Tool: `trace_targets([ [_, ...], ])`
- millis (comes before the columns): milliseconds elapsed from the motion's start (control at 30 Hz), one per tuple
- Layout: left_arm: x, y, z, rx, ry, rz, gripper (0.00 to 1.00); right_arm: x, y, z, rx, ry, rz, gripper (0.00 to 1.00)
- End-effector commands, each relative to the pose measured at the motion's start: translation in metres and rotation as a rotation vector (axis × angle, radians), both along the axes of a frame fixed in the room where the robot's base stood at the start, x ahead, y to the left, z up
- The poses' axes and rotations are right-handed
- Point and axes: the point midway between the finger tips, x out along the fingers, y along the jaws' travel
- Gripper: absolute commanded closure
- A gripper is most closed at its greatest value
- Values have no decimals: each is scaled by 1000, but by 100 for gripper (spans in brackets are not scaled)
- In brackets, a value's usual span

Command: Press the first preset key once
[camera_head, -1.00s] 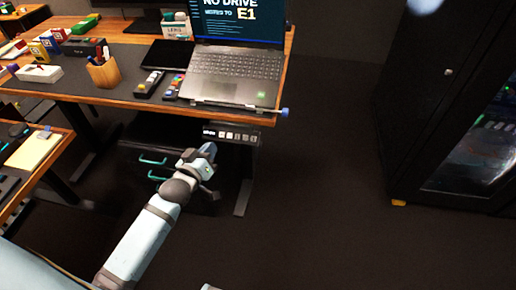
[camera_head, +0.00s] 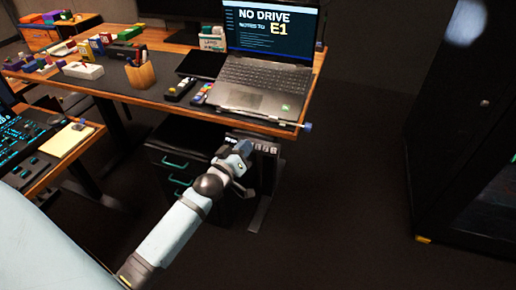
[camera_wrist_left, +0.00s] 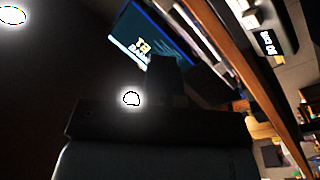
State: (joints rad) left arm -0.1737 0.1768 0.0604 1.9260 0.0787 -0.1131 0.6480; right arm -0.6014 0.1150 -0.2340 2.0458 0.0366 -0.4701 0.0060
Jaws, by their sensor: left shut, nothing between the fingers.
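A small dark panel with a row of pale keys (camera_head: 264,147) hangs under the front edge of the desk in the head view. My left gripper (camera_head: 245,152) is in front of its left part and hides some of it, so I cannot single out the first preset key there. The gripper is shut and empty; I cannot tell whether it touches the panel. In the left wrist view the shut gripper (camera_wrist_left: 168,72) is dark. The panel's pale keys (camera_wrist_left: 250,14) and a small lit display (camera_wrist_left: 267,43) show at the upper right, apart from the fingers.
The wooden desk edge (camera_head: 220,118) runs just above the panel, with an open laptop (camera_head: 262,85) on top. A drawer unit (camera_head: 175,160) stands under the desk to the left. A dark cabinet (camera_head: 460,150) stands at the right. The floor between is clear.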

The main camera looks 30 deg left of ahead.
Motion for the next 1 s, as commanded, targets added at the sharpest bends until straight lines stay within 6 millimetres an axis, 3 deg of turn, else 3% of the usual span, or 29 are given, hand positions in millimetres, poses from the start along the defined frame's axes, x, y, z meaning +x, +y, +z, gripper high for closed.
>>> trace_targets([
  [100,11,3,-15,2,-1,0,100,0,0,-15,-3,0,3,57],
  [400,42,10,-42,2,-1,-1,100,0,2,-30,-16,-35,24,57],
  [700,59,14,-52,0,1,-1,100,1,3,-24,-18,-50,27,57],
  [1000,61,15,-53,0,0,0,100,1,3,-25,-18,-49,26,57],
])
